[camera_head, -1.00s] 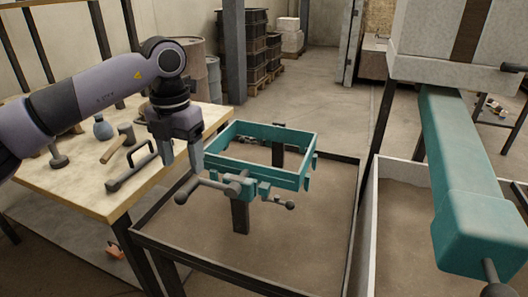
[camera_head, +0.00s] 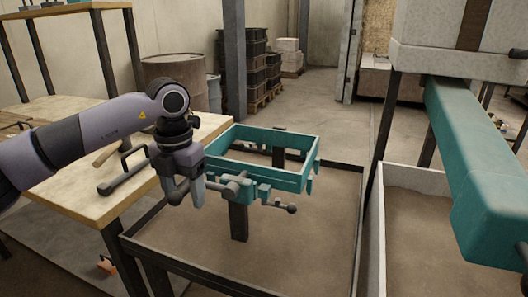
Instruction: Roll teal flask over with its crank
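The teal flask (camera_head: 280,178) is an open rectangular frame held on dark posts above a sand-filled pit. Its crank (camera_head: 220,186) is a dark bar with ball ends on the near side, one ball at the left and one at the lower right. My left gripper (camera_head: 186,196) points down at the crank's left end. Its fingers are apart, and the left ball shows between or just behind them; I cannot tell whether they touch it. One finger hides part of the bar. My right gripper is not in view.
A wooden workbench (camera_head: 80,205) with a dark handled tool (camera_head: 122,180) stands at the left, close to my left arm. The dark pit rim (camera_head: 215,277) runs below the flask. A large teal beam (camera_head: 478,170) hangs at the right over a pale-walled sand bin (camera_head: 405,235).

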